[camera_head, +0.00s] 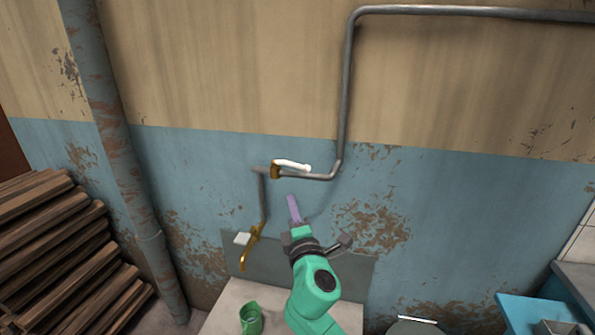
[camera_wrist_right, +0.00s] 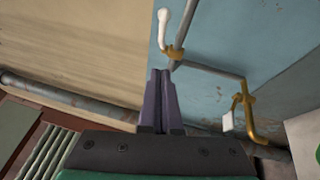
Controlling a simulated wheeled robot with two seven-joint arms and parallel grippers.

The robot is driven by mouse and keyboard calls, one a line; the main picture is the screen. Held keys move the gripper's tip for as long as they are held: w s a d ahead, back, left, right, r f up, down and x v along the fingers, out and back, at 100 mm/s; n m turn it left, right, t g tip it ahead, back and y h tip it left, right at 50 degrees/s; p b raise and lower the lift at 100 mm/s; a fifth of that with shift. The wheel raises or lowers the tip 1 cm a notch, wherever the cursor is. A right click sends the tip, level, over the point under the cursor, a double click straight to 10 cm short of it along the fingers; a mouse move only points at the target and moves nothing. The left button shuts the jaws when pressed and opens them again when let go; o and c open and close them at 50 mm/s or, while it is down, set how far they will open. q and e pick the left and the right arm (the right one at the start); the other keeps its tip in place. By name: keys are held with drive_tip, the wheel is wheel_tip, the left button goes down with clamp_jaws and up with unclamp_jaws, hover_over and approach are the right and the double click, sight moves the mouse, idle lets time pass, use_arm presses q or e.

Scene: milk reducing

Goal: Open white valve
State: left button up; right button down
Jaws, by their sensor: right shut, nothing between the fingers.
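The white valve handle (camera_head: 292,164) sits on a brass fitting on the grey wall pipe in the head view. It lies nearly along the pipe, pointing right. In the right wrist view the white valve handle (camera_wrist_right: 163,26) shows at the top, with its brass base (camera_wrist_right: 174,53) below it. My right gripper (camera_head: 293,208) has purple fingers and is below the handle, apart from it. In the right wrist view the right gripper's fingers (camera_wrist_right: 160,75) are together and empty, near the brass base in the picture but not visibly touching it. My left gripper is not in view.
A brass tap (camera_head: 250,246) with a white handle hangs at the pipe's lower end. A green jug (camera_head: 251,318) stands below it on a pale surface. Stacked wood (camera_head: 60,250) is at left, beside a thick rusty pipe (camera_head: 115,140). A blue surface (camera_head: 535,312) is at lower right.

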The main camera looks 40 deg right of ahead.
sight(292, 166)
drive_tip(key=p+x, duration=0.1)
drive_tip(key=x, duration=0.2)
drive_tip(key=d+p+x, duration=0.1)
drive_tip(key=x, duration=0.3)
drive_tip(key=s+d+p+x, duration=0.1)
drive_tip(key=x, duration=0.3)
drive_tip(key=shift+r, duration=0.15)
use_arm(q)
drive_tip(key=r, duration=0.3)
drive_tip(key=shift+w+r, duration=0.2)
use_arm(e)
drive_tip(key=shift+d, duration=0.45)
